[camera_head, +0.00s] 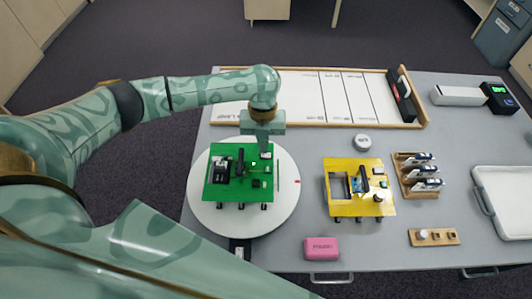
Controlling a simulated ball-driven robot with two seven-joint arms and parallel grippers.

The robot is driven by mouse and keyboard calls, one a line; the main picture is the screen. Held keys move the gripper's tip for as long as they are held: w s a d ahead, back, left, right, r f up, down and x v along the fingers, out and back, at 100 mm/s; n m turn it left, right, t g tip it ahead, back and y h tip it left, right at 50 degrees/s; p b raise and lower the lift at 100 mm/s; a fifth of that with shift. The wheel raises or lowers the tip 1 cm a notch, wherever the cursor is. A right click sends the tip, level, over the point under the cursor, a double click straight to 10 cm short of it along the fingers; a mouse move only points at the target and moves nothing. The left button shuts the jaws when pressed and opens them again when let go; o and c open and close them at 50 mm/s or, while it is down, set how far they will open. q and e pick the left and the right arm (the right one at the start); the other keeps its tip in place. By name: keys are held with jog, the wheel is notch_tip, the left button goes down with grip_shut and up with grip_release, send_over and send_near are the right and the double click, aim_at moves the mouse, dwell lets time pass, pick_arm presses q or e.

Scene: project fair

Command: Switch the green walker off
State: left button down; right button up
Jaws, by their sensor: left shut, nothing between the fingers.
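The green walker (224,186) stands on a round white turntable (287,196) at the left part of the table. It has a flat green top with several small black and grey parts and dark feet at its front edge. My left gripper (265,154) points down at the walker's back right corner, fingers shut with nothing between them. Whether the fingertips touch a part of the walker cannot be told. The switch is too small to make out. My right gripper is not in view.
A yellow walker (340,207) stands to the right, with a pink eraser-like block (321,248) in front. A wooden-framed white track (300,98) lies behind. A rack (405,178), a small wooden holder (447,237) and a white tray (510,205) are farther right.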

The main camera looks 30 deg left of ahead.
pick_arm(q)
jog(key=shift+f+b, duration=0.35)
jog(key=shift+f, duration=0.45)
dwell(0.8)
jog(key=shift+r, duration=0.1)
notch_tip(320, 180, up, 7)
jog(key=p, duration=0.7)
jog(key=shift+p, duration=0.3)
